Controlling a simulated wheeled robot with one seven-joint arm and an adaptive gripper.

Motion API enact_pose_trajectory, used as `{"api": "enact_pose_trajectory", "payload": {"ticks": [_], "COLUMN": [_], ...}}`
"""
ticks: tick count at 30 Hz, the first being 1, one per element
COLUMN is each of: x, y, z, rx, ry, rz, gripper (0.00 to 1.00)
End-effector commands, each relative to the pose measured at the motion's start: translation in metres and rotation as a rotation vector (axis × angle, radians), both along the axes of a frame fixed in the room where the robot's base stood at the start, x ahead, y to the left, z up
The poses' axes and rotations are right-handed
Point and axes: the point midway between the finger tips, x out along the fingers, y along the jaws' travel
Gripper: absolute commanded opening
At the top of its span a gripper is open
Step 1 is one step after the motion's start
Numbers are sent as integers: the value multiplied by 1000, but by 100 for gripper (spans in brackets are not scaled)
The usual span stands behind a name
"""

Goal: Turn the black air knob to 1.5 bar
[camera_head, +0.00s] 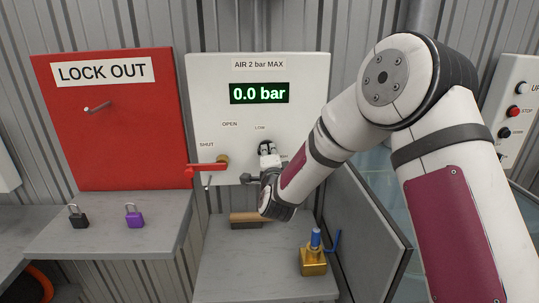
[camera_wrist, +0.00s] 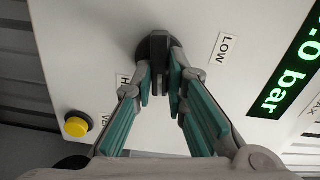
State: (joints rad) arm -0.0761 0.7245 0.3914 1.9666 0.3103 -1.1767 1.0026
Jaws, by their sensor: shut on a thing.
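The black air knob (camera_wrist: 157,52) is on the white air panel (camera_head: 215,105), beside the LOW label, and shows in the wrist view. My gripper (camera_wrist: 160,85) is shut on the knob's raised bar, with one finger on each side. In the head view my gripper (camera_head: 268,155) reaches the panel and hides most of the knob. The green display (camera_head: 259,93) reads 0.0 bar.
A red lever (camera_head: 207,168) sits left of the knob at SHUT. Below are a brush (camera_head: 245,224) and a brass valve (camera_head: 314,262) on a grey shelf. A red lock-out board (camera_head: 110,130) and two padlocks are at left. A grey panel (camera_head: 365,230) stands right.

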Motion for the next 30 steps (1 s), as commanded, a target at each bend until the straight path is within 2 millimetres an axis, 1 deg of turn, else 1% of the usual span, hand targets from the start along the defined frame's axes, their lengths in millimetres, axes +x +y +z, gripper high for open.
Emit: {"api": "enact_pose_trajectory", "payload": {"ticks": [12, 13, 15, 25, 28, 30], "x": [0, 0, 0, -2, -9, -18], "y": [-1, -1, -1, 0, -1, -1], "z": [-1, -1, -1, 0, 0, 0], "rx": [5, 5, 4, 4, 4, 4], "ry": [3, 3, 2, 1, 1, 1], "rz": [-2, -2, -1, 0, 1, 1], "gripper": [0, 20, 33, 33, 33, 33]}}
